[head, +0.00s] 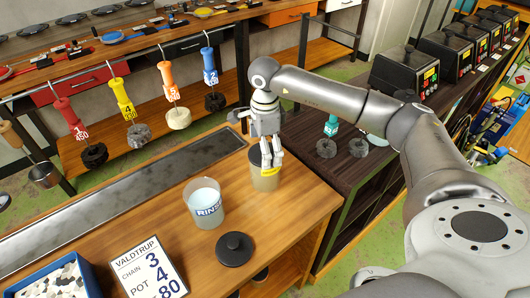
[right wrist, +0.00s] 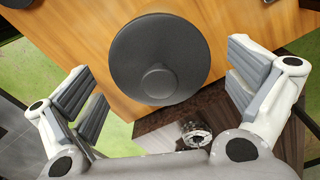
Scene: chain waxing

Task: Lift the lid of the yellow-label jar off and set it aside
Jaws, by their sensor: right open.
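The yellow-label jar (head: 266,181) stands on the wooden bench near its right edge, with its dark lid (head: 254,156) on top. My right gripper (head: 265,156) is directly above the jar, pointing down, and partly hides the lid. In the right wrist view the round black lid (right wrist: 140,38) with its central knob (right wrist: 158,82) lies between and beyond my open right fingers (right wrist: 165,92). No contact of the fingers with the knob shows. My left gripper is not in view.
The RINSE jar (head: 204,204) stands to the left, with a loose black lid (head: 235,249) in front of it. A VALDTRUP sign (head: 148,268) and a blue bin (head: 52,285) are at the front left. Several numbered handles hang behind the metal trough (head: 120,205).

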